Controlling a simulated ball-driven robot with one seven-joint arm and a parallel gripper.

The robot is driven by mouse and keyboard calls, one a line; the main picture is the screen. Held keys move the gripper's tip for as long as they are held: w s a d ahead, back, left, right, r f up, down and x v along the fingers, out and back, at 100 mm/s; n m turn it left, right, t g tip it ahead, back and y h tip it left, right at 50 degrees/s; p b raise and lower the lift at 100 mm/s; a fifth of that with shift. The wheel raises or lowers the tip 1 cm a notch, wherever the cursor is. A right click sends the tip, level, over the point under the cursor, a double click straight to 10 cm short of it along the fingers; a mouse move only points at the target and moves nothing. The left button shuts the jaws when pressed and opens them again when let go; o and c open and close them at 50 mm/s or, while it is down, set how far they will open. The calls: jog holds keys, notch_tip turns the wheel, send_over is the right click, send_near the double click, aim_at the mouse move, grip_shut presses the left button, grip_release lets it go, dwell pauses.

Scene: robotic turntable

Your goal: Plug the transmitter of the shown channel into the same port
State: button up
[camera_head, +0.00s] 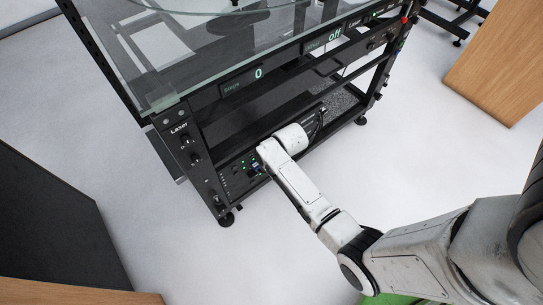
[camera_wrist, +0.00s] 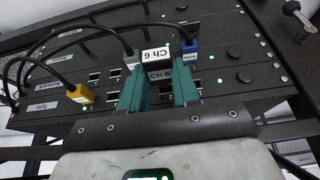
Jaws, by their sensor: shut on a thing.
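The block is close against the black port panel (camera_wrist: 60,112). Whether it sits inside a port is hidden by the fingers. In the head view, my arm reaches down to the panel (camera_head: 238,175) low on the rack, and the fingers are not clear there.
A blue plug (camera_wrist: 190,46) sits right of the block and a yellow plug (camera_wrist: 80,94) to its left. Black cables (camera_wrist: 85,35) arch over the panel's left side. The glass-topped rack's display (camera_head: 258,74) reads 0. White floor (camera_head: 440,140) is free to the right.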

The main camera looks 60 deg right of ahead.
jog(key=shift+w+d+b, duration=0.2)
jog(key=shift+w+b, duration=0.1)
jog(key=shift+w, duration=0.4)
jog(key=shift+w+d+b, duration=0.15)
jog(key=shift+w+b, duration=0.1)
jog(key=shift+w, duration=0.4)
dwell(0.3)
jog(key=o, duration=1.1)
jog(key=p+v, duration=0.4)
jog(key=v, duration=0.6)
jog(key=shift+r, duration=0.4)
jog(key=shift+s, duration=0.15)
jog(key=s+a+r+n+g, duration=0.1)
jog(key=s+a+r, duration=0.1)
jog(key=s+a, duration=0.3)
jog(key=s+a+r+n+g+y, duration=0.15)
jog(key=s+a, duration=0.25)
jog(key=s, duration=0.4)
jog(key=s+a+r+g+h, duration=0.1)
jog(key=s+a+r, duration=0.25)
jog(key=s, duration=0.25)
notch_tip(320, 180, up, 13)
jog(key=p, duration=1.4)
jog(key=shift+w+a+r, duration=0.2)
jog(key=shift+r, duration=0.05)
